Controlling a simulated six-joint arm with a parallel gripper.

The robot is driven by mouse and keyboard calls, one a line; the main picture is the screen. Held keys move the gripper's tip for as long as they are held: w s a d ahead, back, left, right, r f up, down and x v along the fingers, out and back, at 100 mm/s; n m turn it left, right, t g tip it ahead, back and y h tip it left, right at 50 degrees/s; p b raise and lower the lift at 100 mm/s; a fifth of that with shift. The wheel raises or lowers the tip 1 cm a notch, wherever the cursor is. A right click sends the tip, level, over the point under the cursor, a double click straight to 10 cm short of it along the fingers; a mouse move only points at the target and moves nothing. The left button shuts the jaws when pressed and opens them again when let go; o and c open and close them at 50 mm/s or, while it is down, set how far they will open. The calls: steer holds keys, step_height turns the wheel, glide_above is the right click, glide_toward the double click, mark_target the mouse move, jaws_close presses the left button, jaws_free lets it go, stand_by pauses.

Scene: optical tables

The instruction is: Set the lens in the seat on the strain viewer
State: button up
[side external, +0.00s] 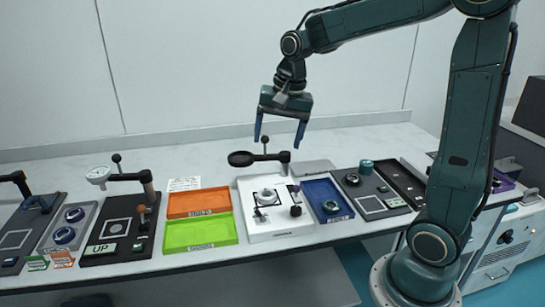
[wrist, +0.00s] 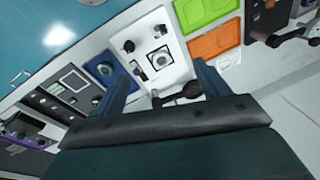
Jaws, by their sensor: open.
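The strain viewer (side external: 282,232) is a white base with a dark round head on a black arm over its back; it also shows in the wrist view (wrist: 178,75). Its seat (side external: 267,196) is a pale round part near the middle of the base, framed by a dark square in the wrist view (wrist: 160,60). A dark-rimmed round lens (side external: 330,207) lies in the blue tray (side external: 316,188) right of the viewer; the wrist view shows the lens too (wrist: 105,69). My gripper (side external: 278,143) is open and empty, high above the back of the viewer, its fingers pointing down.
Orange (side external: 198,202) and green (side external: 200,234) trays lie left of the viewer. Right of the blue tray is a dark board (side external: 372,190) with small parts. The viewer's arm (side external: 266,157) stands below my fingers.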

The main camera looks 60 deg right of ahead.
steer(key=s+a+r+n+t, duration=0.1)
steer(key=s+a+n, duration=0.2)
steer(key=s, duration=0.6)
steer(key=s+a+r+n+t, duration=0.1)
steer(key=s+a+n, duration=0.3)
steer(key=s+n, duration=0.4)
steer(key=shift+s+a+n+t, duration=0.3)
steer(key=shift+s+t, duration=0.4)
steer(key=shift+r, duration=0.1)
steer(key=shift+c, duration=0.4)
